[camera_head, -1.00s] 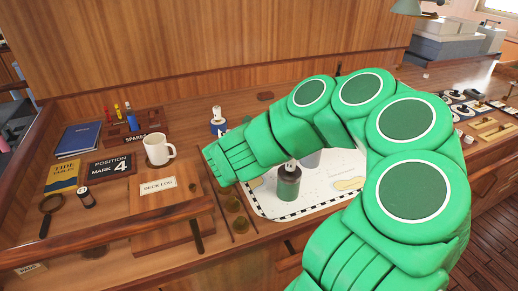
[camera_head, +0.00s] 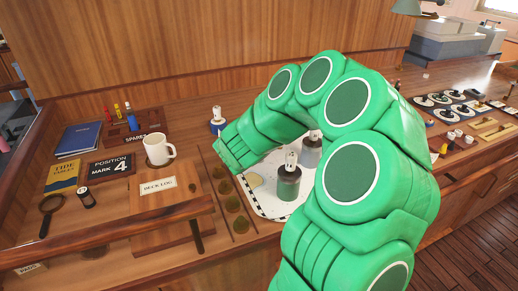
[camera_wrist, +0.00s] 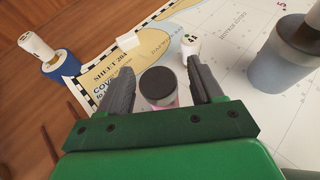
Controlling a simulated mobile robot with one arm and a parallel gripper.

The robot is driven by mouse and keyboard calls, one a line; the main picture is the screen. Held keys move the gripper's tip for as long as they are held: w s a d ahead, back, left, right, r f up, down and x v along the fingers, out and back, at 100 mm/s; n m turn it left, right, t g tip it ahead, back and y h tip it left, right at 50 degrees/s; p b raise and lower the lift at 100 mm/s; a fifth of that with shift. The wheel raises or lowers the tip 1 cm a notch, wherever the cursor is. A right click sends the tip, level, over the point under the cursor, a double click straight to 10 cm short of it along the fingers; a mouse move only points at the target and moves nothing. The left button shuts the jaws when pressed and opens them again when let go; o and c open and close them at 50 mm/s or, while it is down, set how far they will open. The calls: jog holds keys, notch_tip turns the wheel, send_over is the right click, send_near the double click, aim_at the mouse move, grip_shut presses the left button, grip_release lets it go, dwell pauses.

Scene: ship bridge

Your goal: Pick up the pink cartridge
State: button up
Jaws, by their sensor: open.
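In the wrist view a short upright cylinder with a dark round top (camera_wrist: 158,84) stands between my two fingers; a sliver of pink (camera_wrist: 168,106) shows below the top, so it appears to be the pink cartridge. My gripper (camera_wrist: 163,82) is open, one dark finger on each side, with a small gap visible to each. Its lower part is hidden by the palm. In the head view my green arm reaches over the chart; the fingers and the cartridge are hidden there.
A white chart (camera_wrist: 238,50) lies under the gripper. A large grey cylinder (camera_wrist: 280,65) stands close on the right, a small white one (camera_wrist: 190,46) just beyond, a blue-based piece (camera_wrist: 58,66) at left. A mug (camera_head: 157,150) and deck log (camera_head: 160,186) stand left.

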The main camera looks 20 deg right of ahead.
jog(key=shift+w+d+f, duration=0.15)
jog(key=shift+w+d, duration=0.15)
jog(key=c, duration=1.1)
